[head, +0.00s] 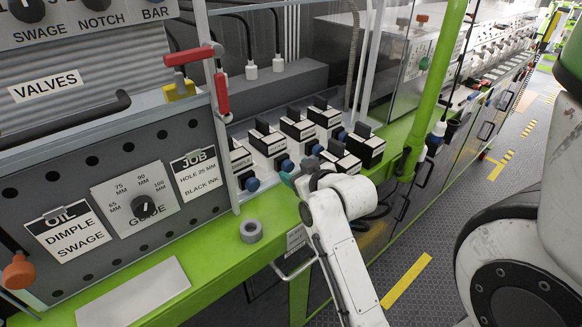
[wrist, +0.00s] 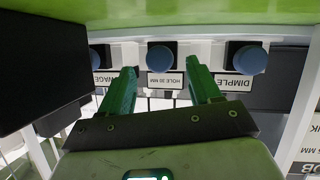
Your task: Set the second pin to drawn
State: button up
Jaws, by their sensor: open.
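Blue round pin knobs stand in a row along the front of a rack of black blocks. In the head view, one knob (head: 252,184) is at the near end, another (head: 287,165) is just beyond it, and more follow. In the wrist view, a middle knob (wrist: 162,57) sits above a HOLE 20 MM label (wrist: 166,80); another knob (wrist: 246,58) is by the DIMPLE label. My gripper (wrist: 162,72) is open and empty, its green fingers either side of the HOLE 20 MM label. In the head view, it (head: 289,179) is close to the knobs, partly hidden by my wrist.
A grey ring (head: 251,231) lies on the green bench edge (head: 215,258). A panel with a gauge dial (head: 145,207) and OIL and JOB cards stands to the left. The aisle floor at right is clear.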

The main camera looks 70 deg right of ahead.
aim_at(289, 168)
jog(key=shift+x, duration=1.65)
grip_shut()
